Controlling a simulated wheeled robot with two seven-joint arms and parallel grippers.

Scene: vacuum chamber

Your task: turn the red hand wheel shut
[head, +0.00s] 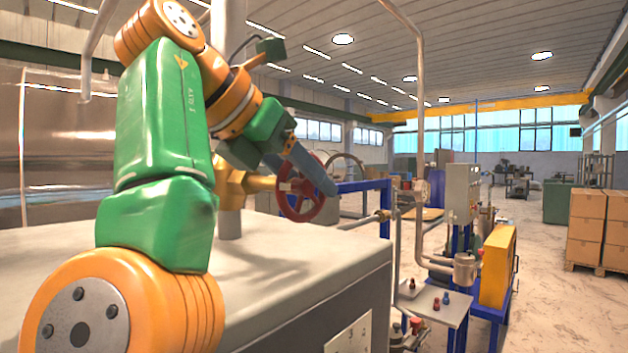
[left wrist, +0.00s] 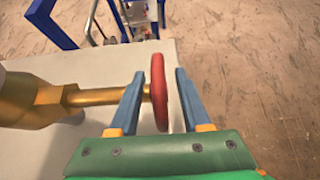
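The red hand wheel (head: 284,200) stands upright on a brass valve (head: 231,187), which is fixed to a vertical grey pipe above a pale cabinet top. In the left wrist view the wheel (left wrist: 159,92) appears edge-on, with the brass valve body (left wrist: 22,100) to its left. My left gripper (head: 330,187) reaches the wheel from above. Its two blue fingers are apart, one on each side of the wheel's rim, also in the left wrist view (left wrist: 160,74). A gap shows on both sides of the rim. My right gripper is not in view.
The pale cabinet top (head: 310,250) lies below the wheel. A blue frame (head: 384,205) and thin pipes stand just beyond it. A yellow panel (head: 497,265) and stacked cardboard boxes (head: 587,225) are farther right. Open floor shows right of the gripper in the left wrist view.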

